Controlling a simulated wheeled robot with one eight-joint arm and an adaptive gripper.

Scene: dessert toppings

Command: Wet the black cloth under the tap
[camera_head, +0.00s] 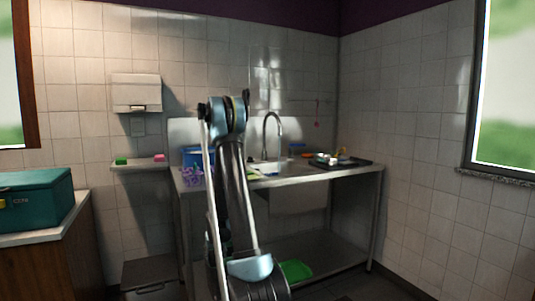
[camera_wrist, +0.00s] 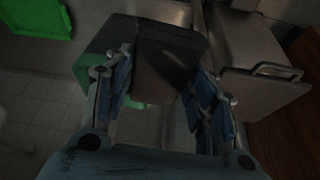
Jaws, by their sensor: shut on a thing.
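In the wrist view my gripper (camera_wrist: 162,85) has its two blue-padded fingers on either side of a dark cloth (camera_wrist: 170,52). The cloth hangs in folds between and beyond the fingertips, and its dim lighting hides the exact grip points. In the head view the curved metal tap (camera_head: 273,120) rises behind the sink (camera_head: 270,167) in the steel counter. My own arm stands in front of the counter's left part there, and neither my gripper nor the cloth can be made out. I cannot see any running water.
A dark tray (camera_head: 345,162) with small items lies on the counter's right. A blue container (camera_head: 192,157) stands at its left. A teal box (camera_head: 40,200) rests on the left cabinet.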

